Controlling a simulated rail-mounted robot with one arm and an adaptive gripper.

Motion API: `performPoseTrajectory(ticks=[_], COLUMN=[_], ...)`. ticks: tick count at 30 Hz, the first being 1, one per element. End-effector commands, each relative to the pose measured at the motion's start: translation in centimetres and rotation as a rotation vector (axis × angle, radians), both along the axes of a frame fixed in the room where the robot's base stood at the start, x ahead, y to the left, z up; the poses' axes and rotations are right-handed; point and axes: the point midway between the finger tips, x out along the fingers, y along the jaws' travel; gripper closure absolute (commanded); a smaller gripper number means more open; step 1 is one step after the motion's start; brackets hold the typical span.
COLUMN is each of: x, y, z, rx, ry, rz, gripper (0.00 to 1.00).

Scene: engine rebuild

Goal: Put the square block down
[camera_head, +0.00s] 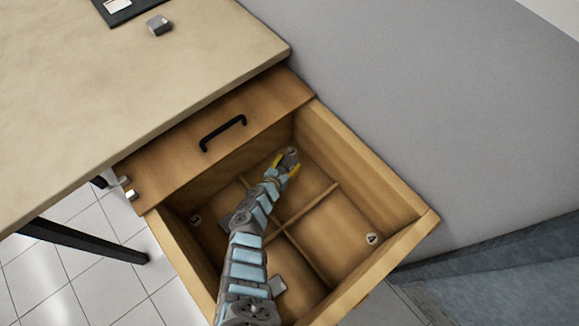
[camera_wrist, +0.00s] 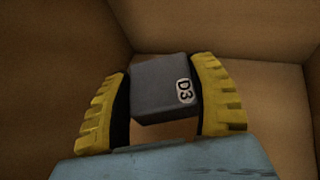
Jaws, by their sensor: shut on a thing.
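The square block (camera_wrist: 158,88) is dark grey with a white "D3" label on its right side. In the wrist view it sits between the two yellow fingers of my gripper (camera_wrist: 163,72), which is shut on it. In the head view my gripper (camera_head: 284,161) reaches down into the far compartment of an open wooden drawer (camera_head: 372,185), near its back corner. The block is mostly hidden there by the fingers. I cannot tell whether it touches the drawer floor.
Thin crossed dividers (camera_head: 309,203) split the drawer, and its walls rise around my arm. A round marker (camera_head: 372,239) lies in the right compartment, another (camera_head: 196,220) at left. A grey piece (camera_head: 278,285) shows near the front. Another grey block (camera_head: 159,26) sits on the tabletop (camera_head: 140,75).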

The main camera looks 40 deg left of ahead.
Motion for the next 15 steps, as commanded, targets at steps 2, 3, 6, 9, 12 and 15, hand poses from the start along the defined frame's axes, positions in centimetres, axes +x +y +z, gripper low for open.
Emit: performPoseTrajectory(ticks=[2, 3, 6, 9, 12, 15], x=[0.2, 0.1, 0.1, 0.1, 0.1, 0.0], y=[0.2, 0.2, 0.2, 0.1, 0.2, 0.2], z=[-0.9, -1.2, -1.6, -2.4, -3.7, -4.8], rx=[0.001, 0.001, 0.001, -0.001, -0.001, -0.001], ry=[-0.005, -0.004, -0.002, -0.001, -0.001, 0.000], rz=[0.001, 0.002, 0.001, 0.003, 0.004, 0.004], gripper=[0.80, 0.80, 0.80, 0.80, 0.80, 0.80])
